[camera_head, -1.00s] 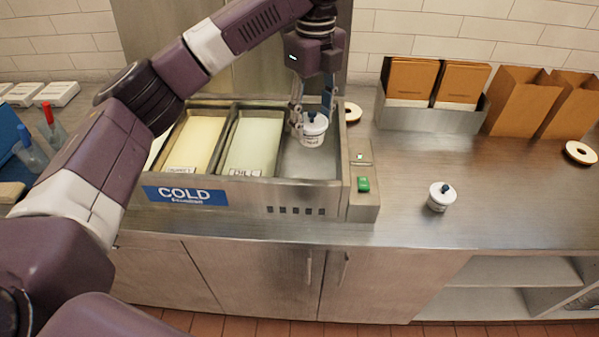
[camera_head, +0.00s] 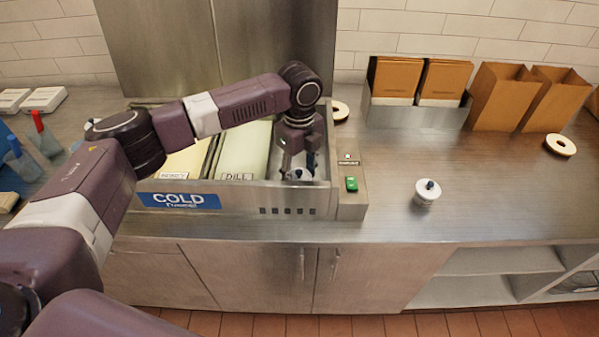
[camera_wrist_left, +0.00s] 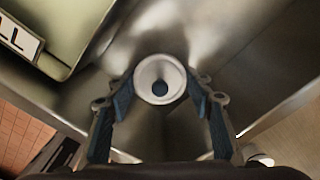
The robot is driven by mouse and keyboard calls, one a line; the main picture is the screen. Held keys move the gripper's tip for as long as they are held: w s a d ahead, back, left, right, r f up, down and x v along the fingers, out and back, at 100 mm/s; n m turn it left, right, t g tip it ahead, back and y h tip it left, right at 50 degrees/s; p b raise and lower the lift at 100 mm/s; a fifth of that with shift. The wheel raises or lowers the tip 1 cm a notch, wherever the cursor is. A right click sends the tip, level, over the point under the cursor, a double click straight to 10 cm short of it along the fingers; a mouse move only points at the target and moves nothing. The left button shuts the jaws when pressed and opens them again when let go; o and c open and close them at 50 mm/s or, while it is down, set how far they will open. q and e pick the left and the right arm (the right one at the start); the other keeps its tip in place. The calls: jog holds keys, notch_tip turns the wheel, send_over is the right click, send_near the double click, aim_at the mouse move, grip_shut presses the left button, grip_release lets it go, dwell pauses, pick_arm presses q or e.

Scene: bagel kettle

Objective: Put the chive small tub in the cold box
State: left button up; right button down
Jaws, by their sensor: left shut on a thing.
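A white small tub (camera_head: 300,175) with a dark knob is inside the right compartment of the cold box (camera_head: 237,200). Its label cannot be read now. My left gripper (camera_head: 297,168) reaches down into that compartment and is shut on the tub. In the left wrist view the tub (camera_wrist_left: 160,80) sits between the blue finger pads, over bare metal walls and floor. Whether it touches the floor cannot be told. A second white tub (camera_head: 427,192) with a dark knob stands upright on the counter, right of the cold box. My right gripper is not in view.
A dill container (camera_head: 246,150) and another pale container (camera_head: 187,162) fill the compartments to the left. A control panel with a green button (camera_head: 351,184) adjoins the box's right side. Paper bags (camera_head: 500,95) stand behind. The counter's right front is clear.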

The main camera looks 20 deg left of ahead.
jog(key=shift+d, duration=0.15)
pick_arm(q)
jog(key=o, duration=0.8)
jog(key=shift+f, duration=0.1)
jog(key=o, duration=0.4)
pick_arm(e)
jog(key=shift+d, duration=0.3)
pick_arm(q)
notch_tip(320, 180, up, 12)
jog(key=b, duration=0.3)
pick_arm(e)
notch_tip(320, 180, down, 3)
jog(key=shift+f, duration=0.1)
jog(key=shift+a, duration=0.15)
